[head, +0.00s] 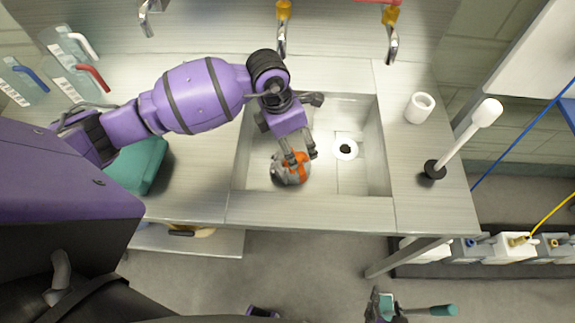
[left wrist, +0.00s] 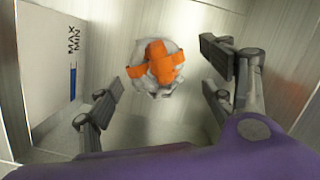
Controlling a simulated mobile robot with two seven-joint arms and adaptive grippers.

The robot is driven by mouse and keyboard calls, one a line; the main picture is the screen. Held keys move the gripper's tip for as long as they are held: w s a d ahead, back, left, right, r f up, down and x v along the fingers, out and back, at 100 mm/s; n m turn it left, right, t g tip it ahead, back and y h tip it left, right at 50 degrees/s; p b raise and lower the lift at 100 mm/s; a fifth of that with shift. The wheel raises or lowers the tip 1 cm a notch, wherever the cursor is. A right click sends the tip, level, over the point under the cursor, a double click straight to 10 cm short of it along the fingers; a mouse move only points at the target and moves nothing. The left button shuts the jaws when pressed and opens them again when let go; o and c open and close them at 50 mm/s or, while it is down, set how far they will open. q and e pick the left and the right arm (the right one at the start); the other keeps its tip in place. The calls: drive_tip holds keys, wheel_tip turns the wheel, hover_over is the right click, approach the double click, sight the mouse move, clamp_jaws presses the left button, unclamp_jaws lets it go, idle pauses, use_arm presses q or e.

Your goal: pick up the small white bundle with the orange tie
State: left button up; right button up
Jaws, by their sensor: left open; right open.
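The small white bundle with the orange tie (head: 289,174) lies in the sink basin, toward its front left part, in the head view. In the left wrist view the bundle (left wrist: 155,70) is a crumpled, pale round shape with crossed orange straps. My left gripper (head: 301,156) points down into the basin over the bundle. In the left wrist view its fingers (left wrist: 163,68) are spread wide, with the bundle beyond and between them. I cannot tell whether a finger touches it.
A white cup (head: 420,107) and a white-headed brush (head: 465,138) stand right of the basin. A teal bag (head: 140,165) lies left.

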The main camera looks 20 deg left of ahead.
use_arm(q)
drive_tip(key=shift+w+a+r+y, duration=0.1)
drive_tip(key=shift+a+r+y, duration=0.1)
drive_tip(key=shift+a, duration=0.35)
drive_tip(key=shift+a+r+y, duration=0.1)
drive_tip(key=shift+a+y, duration=0.1)
drive_tip(key=shift+a, duration=0.3)
drive_tip(key=shift+a+f+n, duration=0.2)
drive_tip(key=shift+n, duration=0.1)
drive_tip(key=f, duration=0.2)
drive_tip(key=d+f, duration=0.1)
drive_tip(key=f, duration=0.4)
drive_tip(key=shift+w+d+f, duration=0.1)
drive_tip(key=shift+w+d, duration=0.1)
drive_tip(key=shift+w, duration=0.05)
drive_tip(key=shift+s, duration=0.1)
clamp_jaws()
